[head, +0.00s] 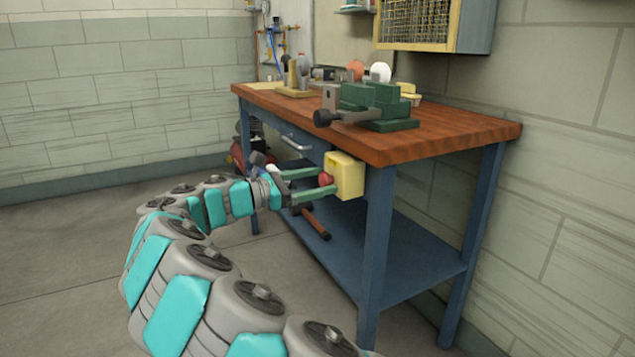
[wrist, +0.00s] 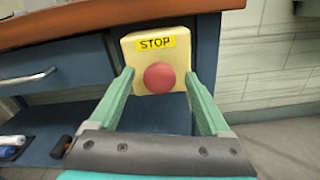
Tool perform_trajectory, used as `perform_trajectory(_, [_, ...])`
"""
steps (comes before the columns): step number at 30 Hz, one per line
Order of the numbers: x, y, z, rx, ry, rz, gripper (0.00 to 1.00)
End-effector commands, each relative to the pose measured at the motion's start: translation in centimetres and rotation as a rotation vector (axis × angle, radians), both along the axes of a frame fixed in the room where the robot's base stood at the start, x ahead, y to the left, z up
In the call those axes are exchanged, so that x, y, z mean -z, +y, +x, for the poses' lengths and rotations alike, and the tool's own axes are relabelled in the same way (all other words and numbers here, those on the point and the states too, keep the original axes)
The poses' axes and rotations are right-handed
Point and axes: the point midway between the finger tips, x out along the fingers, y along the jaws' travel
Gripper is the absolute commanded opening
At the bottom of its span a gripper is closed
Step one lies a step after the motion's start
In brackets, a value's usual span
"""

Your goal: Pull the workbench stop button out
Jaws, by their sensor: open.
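The stop button is a round red knob (wrist: 159,78) on a yellow box (wrist: 140,50) labelled STOP. The box is fixed to the front of the workbench, below its wooden top; it also shows in the head view (head: 350,176). My gripper (head: 329,184) has its two green fingers spread open, pointing at the box. In the wrist view the fingers (wrist: 160,88) stand one on each side of the red knob with gaps between. I cannot tell whether the fingertips touch the box. Nothing is held.
The workbench (head: 460,128) has a wooden top and blue legs. A green vise (head: 375,105) stands on it above the box. A drawer with a handle (head: 296,144) is left of the box. A hammer (head: 316,222) lies on the lower shelf. The floor at left is clear.

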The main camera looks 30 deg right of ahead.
Motion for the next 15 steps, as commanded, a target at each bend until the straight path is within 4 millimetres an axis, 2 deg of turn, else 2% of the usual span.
perform_trajectory(7, [0.01,-0.22,0.03,-0.001,0.000,0.000,0.81])
perform_trajectory(15, [0.02,-0.20,0.03,-0.001,0.000,0.000,0.52])
